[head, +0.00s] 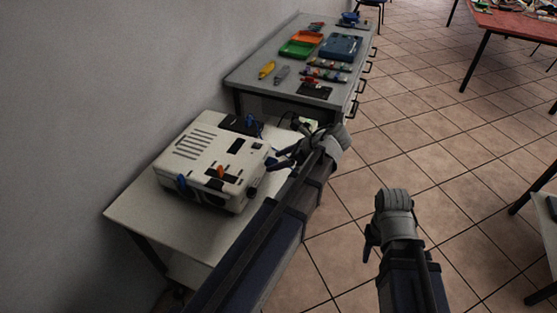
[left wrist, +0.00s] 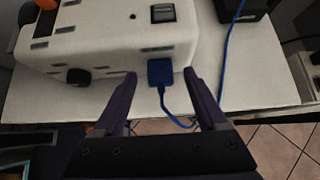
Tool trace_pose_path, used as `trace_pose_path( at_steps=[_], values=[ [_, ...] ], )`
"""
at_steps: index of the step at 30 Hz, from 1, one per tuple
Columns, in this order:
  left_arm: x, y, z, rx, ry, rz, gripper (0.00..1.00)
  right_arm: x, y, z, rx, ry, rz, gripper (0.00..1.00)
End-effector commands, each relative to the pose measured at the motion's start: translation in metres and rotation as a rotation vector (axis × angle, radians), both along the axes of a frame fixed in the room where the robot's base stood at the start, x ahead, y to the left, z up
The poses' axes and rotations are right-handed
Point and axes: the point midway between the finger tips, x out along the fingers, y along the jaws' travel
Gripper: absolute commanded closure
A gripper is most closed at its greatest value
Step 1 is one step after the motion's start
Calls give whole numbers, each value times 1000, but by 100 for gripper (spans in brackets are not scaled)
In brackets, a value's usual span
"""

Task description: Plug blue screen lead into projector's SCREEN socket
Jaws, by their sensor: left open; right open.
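The white projector (head: 205,155) stands on a pale table. In the left wrist view its side (left wrist: 115,55) faces my left gripper (left wrist: 160,75), which is open, one finger on each side of a blue plug (left wrist: 160,72). The plug sits against the projector's side, and its blue lead (left wrist: 180,122) loops below it and runs up to the right. I cannot tell how deep the plug is seated, nor read a socket label. In the head view my left gripper (head: 278,158) is beside the projector's right side. My right gripper (head: 370,240) is open and empty over the floor.
A black box (left wrist: 242,8) lies beside the projector on the pale table (head: 135,212). A grey workbench (head: 250,78) behind holds trays and tools. Tiled floor (head: 430,140) is free to the right. A wall runs along the left.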

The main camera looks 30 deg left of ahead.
Motion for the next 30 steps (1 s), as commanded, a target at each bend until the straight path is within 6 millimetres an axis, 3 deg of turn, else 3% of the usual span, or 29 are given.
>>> trace_pose_path(
  at_steps=[5, 16, 30],
  values=[
    [1, -6, 8, 0, 0, -1, 25, 0, 0, 8, 0, 0, 0, 50],
    [4, -48, 46, 0, 0, -1, 25, 0, 0, 46, 0, 0, -1, 50],
    [3, -59, 51, 0, 0, 0, 25, 0, 0, 51, 0, 0, -1, 50]
  ],
)
